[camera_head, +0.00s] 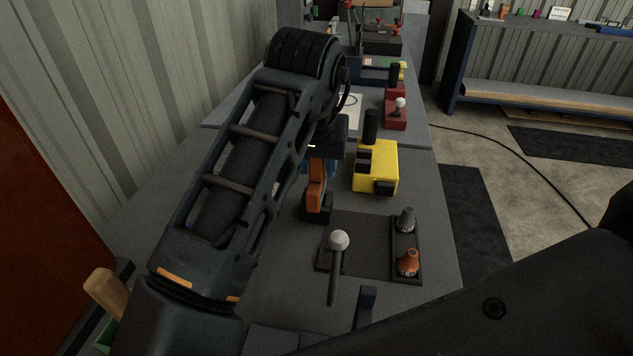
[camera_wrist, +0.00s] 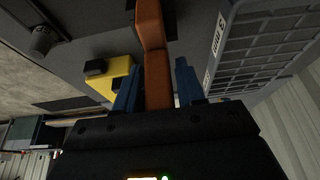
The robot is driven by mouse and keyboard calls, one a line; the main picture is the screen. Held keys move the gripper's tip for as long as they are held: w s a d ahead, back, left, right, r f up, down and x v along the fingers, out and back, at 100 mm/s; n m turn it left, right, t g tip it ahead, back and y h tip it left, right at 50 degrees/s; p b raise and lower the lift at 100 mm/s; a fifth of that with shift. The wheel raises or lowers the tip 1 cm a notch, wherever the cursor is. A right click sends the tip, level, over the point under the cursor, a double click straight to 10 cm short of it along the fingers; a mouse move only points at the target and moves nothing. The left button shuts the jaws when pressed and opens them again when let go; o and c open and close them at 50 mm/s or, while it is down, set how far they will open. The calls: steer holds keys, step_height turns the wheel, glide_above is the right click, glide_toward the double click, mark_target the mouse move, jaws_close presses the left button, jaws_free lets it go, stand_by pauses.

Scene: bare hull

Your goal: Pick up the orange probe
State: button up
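The orange probe (camera_head: 316,193) stands at a black base on the grey bench, left of a yellow box. In the wrist view the probe (camera_wrist: 152,45) runs from the top edge down between my two blue fingers. My gripper (camera_head: 319,168) is at the upper part of the probe, partly hidden by my arm. In the wrist view my gripper (camera_wrist: 158,75) has one finger on each side of the probe, with a thin gap seeming to show at each side. The fingers look open around the probe. The probe's upper end is hidden.
The yellow box (camera_head: 377,166) with black parts stands close right of the probe. A dark plate with a ball-topped lever (camera_head: 339,241) and an orange cone (camera_head: 408,263) lie nearer. A red device (camera_head: 396,113) stands farther back. A grey grid panel (camera_wrist: 265,45) shows in the wrist view.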

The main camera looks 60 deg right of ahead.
jaws_close()
